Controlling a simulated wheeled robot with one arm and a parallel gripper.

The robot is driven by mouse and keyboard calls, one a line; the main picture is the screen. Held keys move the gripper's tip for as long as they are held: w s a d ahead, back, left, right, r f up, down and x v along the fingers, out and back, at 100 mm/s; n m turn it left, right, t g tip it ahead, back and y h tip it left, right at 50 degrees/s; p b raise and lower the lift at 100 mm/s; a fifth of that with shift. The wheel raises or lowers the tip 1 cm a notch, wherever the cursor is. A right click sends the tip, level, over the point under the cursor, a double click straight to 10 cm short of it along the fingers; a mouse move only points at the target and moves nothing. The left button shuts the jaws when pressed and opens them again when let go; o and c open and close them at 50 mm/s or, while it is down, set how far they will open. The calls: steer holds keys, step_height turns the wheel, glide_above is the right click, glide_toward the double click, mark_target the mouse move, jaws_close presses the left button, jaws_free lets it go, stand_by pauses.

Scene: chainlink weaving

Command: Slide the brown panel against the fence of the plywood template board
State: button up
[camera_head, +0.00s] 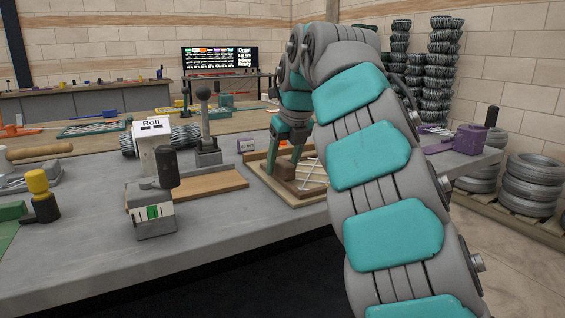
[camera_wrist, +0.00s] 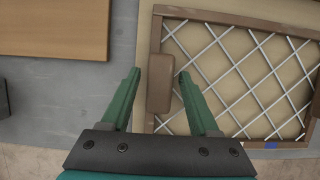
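The brown panel (camera_wrist: 234,17) is a brown frame with a light wire mesh across it. It lies on the pale plywood template board (camera_wrist: 144,35), whose bare left strip shows in the wrist view. A rounded brown block (camera_wrist: 160,83) sits at the panel's left side. My gripper (camera_wrist: 159,74) is open, its green fingers on either side of this block with small gaps. In the head view my gripper (camera_head: 285,145) reaches down over the board (camera_head: 300,202), and my arm hides part of the board and panel. I cannot make out the fence clearly.
A flat wooden board (camera_wrist: 55,28) lies left of the template board on the grey bench. In the head view a lever device (camera_head: 207,140), a roll box (camera_head: 152,150) and a small grey device (camera_head: 150,212) stand to the left. A purple device (camera_head: 469,140) is at right.

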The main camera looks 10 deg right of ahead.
jaws_close()
stand_by(0.6)
